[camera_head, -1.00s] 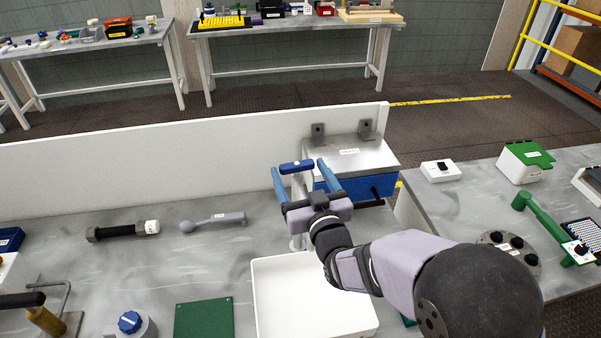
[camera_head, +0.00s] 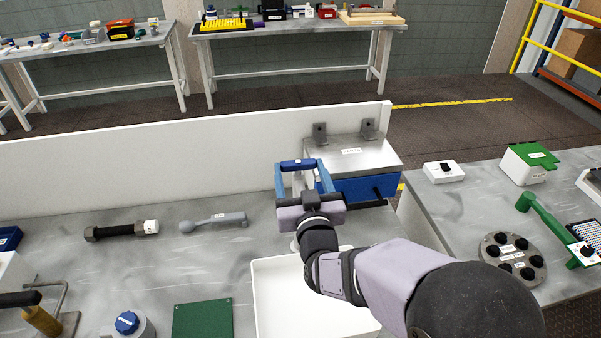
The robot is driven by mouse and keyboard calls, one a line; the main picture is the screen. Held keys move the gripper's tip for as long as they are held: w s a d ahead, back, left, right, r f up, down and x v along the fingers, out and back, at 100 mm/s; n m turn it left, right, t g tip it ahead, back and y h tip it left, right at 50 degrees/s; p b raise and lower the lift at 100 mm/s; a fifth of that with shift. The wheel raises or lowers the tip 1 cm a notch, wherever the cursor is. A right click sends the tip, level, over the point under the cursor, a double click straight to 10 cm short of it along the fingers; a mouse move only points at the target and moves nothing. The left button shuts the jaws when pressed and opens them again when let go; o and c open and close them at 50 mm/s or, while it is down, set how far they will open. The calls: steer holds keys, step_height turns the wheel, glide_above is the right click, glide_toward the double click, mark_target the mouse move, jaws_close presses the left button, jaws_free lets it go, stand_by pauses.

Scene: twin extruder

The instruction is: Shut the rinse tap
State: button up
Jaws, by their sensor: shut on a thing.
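The rinse tap has a blue bar handle (camera_head: 298,163) with a small white label, on top of a pale post (camera_head: 298,182). It stands at the back of a white basin (camera_head: 285,297). My gripper (camera_head: 302,168), with two blue fingers, reaches it from the front. The fingers are shut on the two ends of the handle, which spans the space between them. The lower part of the post is mostly hidden behind my gripper, and my arm covers the right part of the basin.
A blue box with a metal lid (camera_head: 352,153) stands close behind and right of my gripper. A low white wall (camera_head: 150,165) runs along the back. A grey tool (camera_head: 215,221) and a black cylinder with a white cap (camera_head: 122,230) lie to the left, with bare bench around them.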

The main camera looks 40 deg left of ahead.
steer(key=o, duration=1.1)
steer(key=shift+c, duration=0.2)
steer(key=shift+s+d, duration=0.1)
steer(key=shift+s+d+b, duration=0.4)
steer(key=shift+s+b, duration=0.05)
steer(key=shift+b+v, duration=1.15)
steer(key=shift+v, duration=1.8)
steer(key=shift+r, duration=0.1)
